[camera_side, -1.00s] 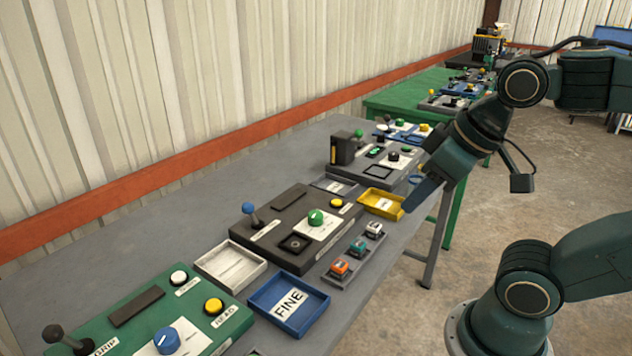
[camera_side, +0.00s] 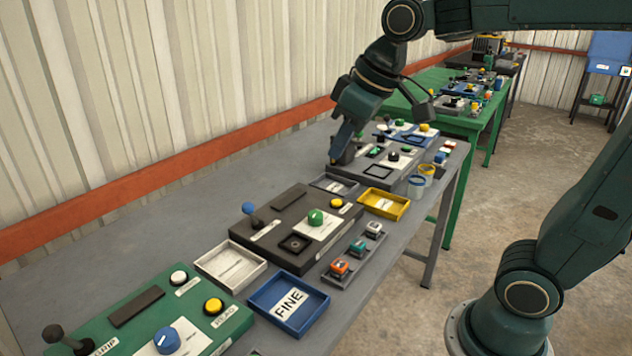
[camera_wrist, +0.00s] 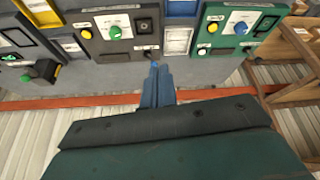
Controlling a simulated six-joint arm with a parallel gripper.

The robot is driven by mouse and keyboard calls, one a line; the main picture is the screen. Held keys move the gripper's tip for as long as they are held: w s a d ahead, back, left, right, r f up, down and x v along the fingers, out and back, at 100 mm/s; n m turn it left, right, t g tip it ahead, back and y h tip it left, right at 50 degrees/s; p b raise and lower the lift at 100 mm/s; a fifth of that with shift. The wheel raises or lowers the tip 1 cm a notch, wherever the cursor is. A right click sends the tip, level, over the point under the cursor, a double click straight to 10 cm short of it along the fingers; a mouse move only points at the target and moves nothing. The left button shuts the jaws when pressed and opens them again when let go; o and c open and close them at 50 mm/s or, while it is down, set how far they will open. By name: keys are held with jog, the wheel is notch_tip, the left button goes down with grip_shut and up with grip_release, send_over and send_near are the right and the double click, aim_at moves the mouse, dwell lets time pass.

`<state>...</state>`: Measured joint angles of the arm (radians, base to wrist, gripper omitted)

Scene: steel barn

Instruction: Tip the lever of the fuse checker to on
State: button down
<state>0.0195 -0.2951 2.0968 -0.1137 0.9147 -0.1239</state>
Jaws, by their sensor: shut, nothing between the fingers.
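A dark grey control box (camera_side: 290,252) sits mid-bench in the side view, with a green knob, a yellow button and a blue-tipped lever (camera_side: 249,208). I cannot read a fuse checker label; this box may be it. The lever leans to the upper left, toward the wall. My gripper (camera_side: 336,160) is shut and empty, pointing down beside the black block of a grey box, apart from the lever. In the wrist view the dark box (camera_wrist: 91,46) lies ahead of my fingers (camera_wrist: 156,87), whose tips partly overlap the lever area.
A green box (camera_side: 120,325) with its own lever stands at the front left. A white tray (camera_side: 262,272), a blue FINE tray (camera_side: 318,312) and a yellow tray (camera_side: 404,208) surround the dark box. A grey box (camera_side: 400,178) stands behind. Bare bench runs along the wall.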

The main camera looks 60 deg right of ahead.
jog(key=w+f+n+g, duration=0.1)
jog(key=w+f+n, duration=0.1)
jog(key=w, duration=1.3)
jog(key=n+y, duration=0.1)
jog(key=n, duration=0.2)
send_over(251, 214)
jog(key=w+a, duration=0.2)
jog(key=w, duration=0.1)
notch_tip(251, 214, down, 9)
jog(key=shift+f+g, duration=0.15)
jog(key=shift+g, duration=0.25)
jog(key=shift+f, duration=0.15)
jog(key=x, duration=1)
jog(key=shift+s+d, duration=0.5)
jog(key=shift+s, duration=0.3)
jog(key=shift+s+d, duration=0.45)
jog(key=shift+s, duration=0.35)
